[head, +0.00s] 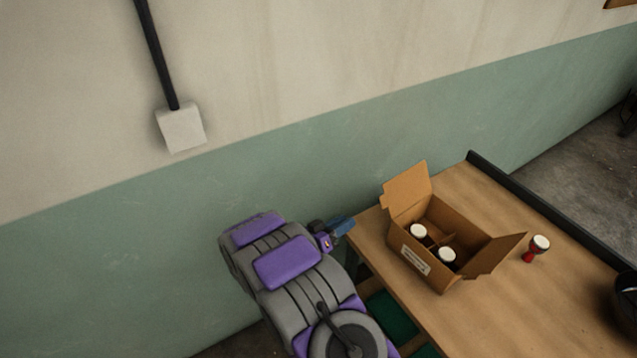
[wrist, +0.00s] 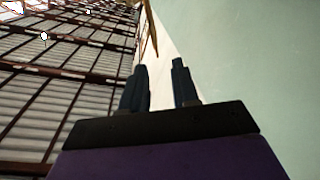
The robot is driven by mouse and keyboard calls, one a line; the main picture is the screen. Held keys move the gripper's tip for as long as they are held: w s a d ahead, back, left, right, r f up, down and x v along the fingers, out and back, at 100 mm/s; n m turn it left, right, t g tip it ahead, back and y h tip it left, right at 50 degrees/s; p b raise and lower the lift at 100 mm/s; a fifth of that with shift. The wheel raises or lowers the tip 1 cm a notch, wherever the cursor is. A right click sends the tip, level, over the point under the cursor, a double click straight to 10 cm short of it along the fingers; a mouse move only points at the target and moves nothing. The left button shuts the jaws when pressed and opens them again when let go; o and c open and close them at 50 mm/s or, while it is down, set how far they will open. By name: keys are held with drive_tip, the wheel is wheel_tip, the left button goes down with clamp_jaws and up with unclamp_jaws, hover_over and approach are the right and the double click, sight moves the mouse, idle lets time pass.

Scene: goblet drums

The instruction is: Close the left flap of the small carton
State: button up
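The small brown carton (head: 436,277) stands on the wooden table with its top open. Its left flap (head: 408,189) stands up and leans outward. Its right flap (head: 499,254) is folded outward to the right. Two white-topped drums, one on the left (head: 418,231) and one nearer the front (head: 447,254), sit inside among dividers. My gripper (head: 345,226) is left of the carton, by the table's left corner, apart from the flap. In the wrist view the two dark fingers (wrist: 159,68) are apart with nothing between them.
A dark object (head: 627,300) is at the right edge. The green and cream wall (head: 300,185) runs behind. A thin brown edge (wrist: 150,28) shows beyond the fingers.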

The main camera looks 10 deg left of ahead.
drive_tip(key=w+a+r+y, duration=0.5)
drive_tip(key=w+r+y, duration=0.15)
drive_tip(key=y, duration=0.25)
drive_tip(key=s+a+r+n+g+y, duration=0.1)
drive_tip(key=s+r+n+g+y, duration=0.1)
drive_tip(key=s+r+y, duration=0.2)
drive_tip(key=shift+a+r+g+y, duration=0.35)
drive_tip(key=shift+r+y, duration=0.25)
drive_tip(key=shift+r, duration=0.35)
drive_tip(key=shift+s, duration=0.1)
